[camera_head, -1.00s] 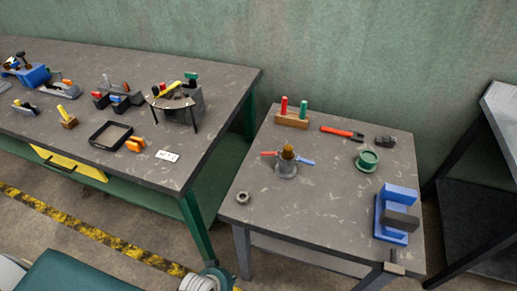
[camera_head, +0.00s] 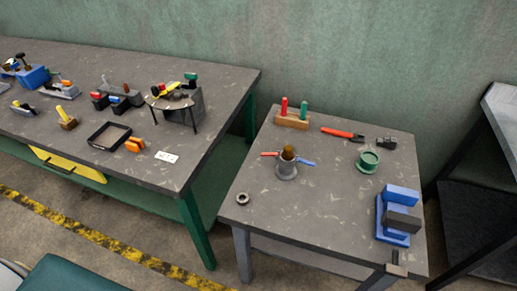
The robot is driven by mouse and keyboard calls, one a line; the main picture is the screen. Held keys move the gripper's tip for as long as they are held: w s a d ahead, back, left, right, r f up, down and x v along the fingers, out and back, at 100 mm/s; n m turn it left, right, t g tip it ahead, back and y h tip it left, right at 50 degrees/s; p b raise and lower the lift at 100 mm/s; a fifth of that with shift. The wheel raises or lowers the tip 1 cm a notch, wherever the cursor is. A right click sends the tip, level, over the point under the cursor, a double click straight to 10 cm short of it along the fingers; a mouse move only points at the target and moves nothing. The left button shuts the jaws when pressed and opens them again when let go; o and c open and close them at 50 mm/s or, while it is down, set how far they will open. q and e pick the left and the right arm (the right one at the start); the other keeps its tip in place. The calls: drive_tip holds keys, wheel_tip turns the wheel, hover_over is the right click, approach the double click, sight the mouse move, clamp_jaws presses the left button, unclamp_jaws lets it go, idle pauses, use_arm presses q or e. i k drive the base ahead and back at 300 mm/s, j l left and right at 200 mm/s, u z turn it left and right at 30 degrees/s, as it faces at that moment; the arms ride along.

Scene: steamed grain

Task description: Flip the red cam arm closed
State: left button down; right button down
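A grey cylindrical coupling (camera_head: 286,171) stands upright on the small right-hand table, with a brown plug (camera_head: 288,153) in its top. The red cam arm (camera_head: 270,154) sticks out to the left from the coupling, roughly level. A blue cam arm (camera_head: 306,161) sticks out to its right, also roughly level. Neither of my grippers shows in the head view.
The small table (camera_head: 290,222) also bears a wooden block (camera_head: 292,122) with red and green pegs, red-handled pliers (camera_head: 342,133), a green round part (camera_head: 368,161), a blue vise-like block (camera_head: 393,238) and a nut (camera_head: 242,198). Its front middle is clear. A long cluttered workbench (camera_head: 215,95) stands left.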

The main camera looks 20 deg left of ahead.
sight(263, 154)
drive_tip(key=k+j, duration=0.4)
drive_tip(key=u, duration=1.55)
